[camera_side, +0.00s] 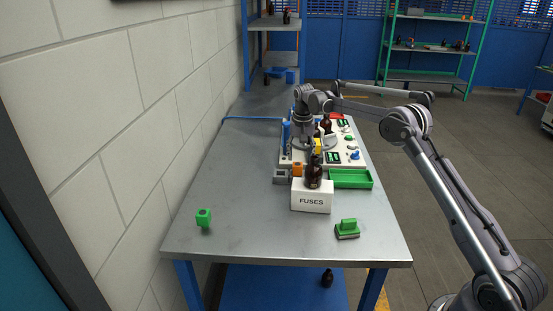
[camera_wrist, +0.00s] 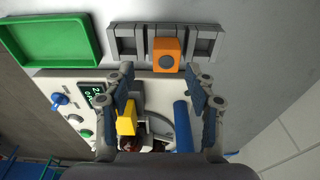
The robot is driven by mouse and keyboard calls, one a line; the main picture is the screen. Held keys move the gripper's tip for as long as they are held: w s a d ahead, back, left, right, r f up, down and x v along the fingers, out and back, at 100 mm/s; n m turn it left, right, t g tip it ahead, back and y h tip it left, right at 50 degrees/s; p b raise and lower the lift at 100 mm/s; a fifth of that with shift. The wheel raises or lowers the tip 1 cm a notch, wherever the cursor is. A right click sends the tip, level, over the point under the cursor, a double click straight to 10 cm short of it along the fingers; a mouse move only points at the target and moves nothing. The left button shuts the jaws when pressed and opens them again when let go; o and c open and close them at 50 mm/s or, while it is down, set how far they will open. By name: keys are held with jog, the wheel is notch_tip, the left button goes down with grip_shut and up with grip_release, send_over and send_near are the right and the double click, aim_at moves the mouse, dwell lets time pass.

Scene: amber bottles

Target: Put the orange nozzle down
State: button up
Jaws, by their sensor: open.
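The orange nozzle (camera_wrist: 167,55) sits in the middle slot of a grey slotted rack (camera_wrist: 122,42) in the wrist view. In the side view the orange nozzle (camera_side: 297,169) shows small at the near edge of the panel, left of a brown bottle. My gripper (camera_wrist: 160,73) is open, its two fingers well apart. In the wrist view the nozzle appears between and just past the fingertips, with clear gaps on both sides, and nothing is held. In the side view the fingers are too small to make out.
A green tray (camera_wrist: 62,62) lies beside the rack. A yellow block (camera_wrist: 126,118) and a blue cylinder (camera_wrist: 183,125) show between my fingers. A brown bottle (camera_side: 313,175) stands at the white FUSES box (camera_side: 311,200).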

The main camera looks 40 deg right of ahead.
aim_at(300, 167)
jog(key=s+a+r+n+t, duration=0.1)
jog(key=s+a+r, duration=0.25)
jog(key=r, duration=0.35)
jog(key=s+a+r+n+t, duration=0.1)
jog(key=s+a+r, duration=0.1)
jog(key=a+r, duration=0.3)
jog(key=s+a+r+n, duration=0.1)
jog(key=s+a, duration=0.2)
jog(key=s, duration=0.3)
jog(key=s+a+r+n+t, duration=0.1)
jog(key=s+a+n, duration=0.1)
jog(key=s, duration=0.4)
jog(key=s+a+r+n+t, duration=0.1)
jog(key=s+a, duration=0.3)
jog(key=s, duration=0.2)
jog(key=shift+s+r+n, duration=0.25)
jog(key=shift+n, duration=0.05)
jog(key=shift+o, duration=0.5)
jog(key=s+a+f+n+t+y, duration=0.1)
jog(key=s+a+f+n+t, duration=0.1)
jog(key=s+f, duration=0.4)
jog(key=s+a, duration=0.1)
jog(key=s, duration=0.3)
jog(key=shift+a+f, duration=0.2)
jog(key=shift+f, duration=0.1)
jog(key=shift+r, duration=0.1)
